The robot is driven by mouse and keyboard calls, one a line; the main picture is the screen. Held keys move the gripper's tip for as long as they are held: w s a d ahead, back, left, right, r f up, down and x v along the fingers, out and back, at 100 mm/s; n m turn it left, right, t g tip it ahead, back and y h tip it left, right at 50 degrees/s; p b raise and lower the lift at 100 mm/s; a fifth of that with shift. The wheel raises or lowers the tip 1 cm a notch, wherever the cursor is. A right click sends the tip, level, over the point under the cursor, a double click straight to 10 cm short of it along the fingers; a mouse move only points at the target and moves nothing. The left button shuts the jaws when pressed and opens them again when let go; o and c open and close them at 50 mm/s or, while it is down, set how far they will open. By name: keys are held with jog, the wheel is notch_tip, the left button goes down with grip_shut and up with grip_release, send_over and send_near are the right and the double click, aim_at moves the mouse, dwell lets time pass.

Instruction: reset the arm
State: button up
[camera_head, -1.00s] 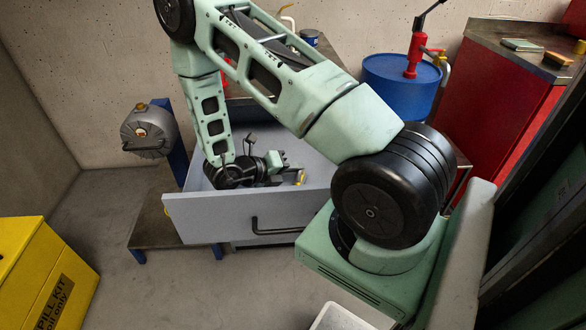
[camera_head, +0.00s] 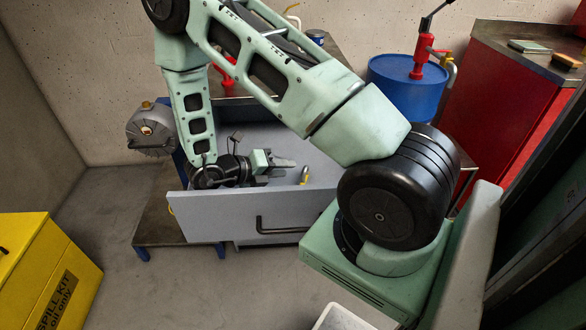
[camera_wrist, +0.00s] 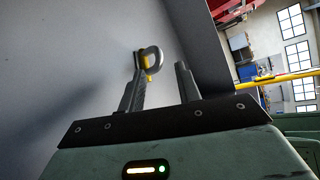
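My gripper (camera_head: 288,163) is inside the open grey drawer (camera_head: 215,215), behind its front panel. My green arm reaches down into it from above. In the wrist view my two dark fingers (camera_wrist: 160,85) stand apart with a clear gap, and nothing shows held between them. A small hook-like piece in grey and yellow (camera_head: 304,175) is by the drawer's inner side, just right of the fingertips. It also shows past the fingers in the wrist view (camera_wrist: 149,60), seemingly apart from them.
A grey motor-like unit (camera_head: 150,128) stands left of the drawer. A yellow spill kit box (camera_head: 35,265) is at lower left. A blue drum with a red pump (camera_head: 405,88) and a red cabinet (camera_head: 495,115) stand at the right.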

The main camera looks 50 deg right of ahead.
jog(key=shift+v, duration=1)
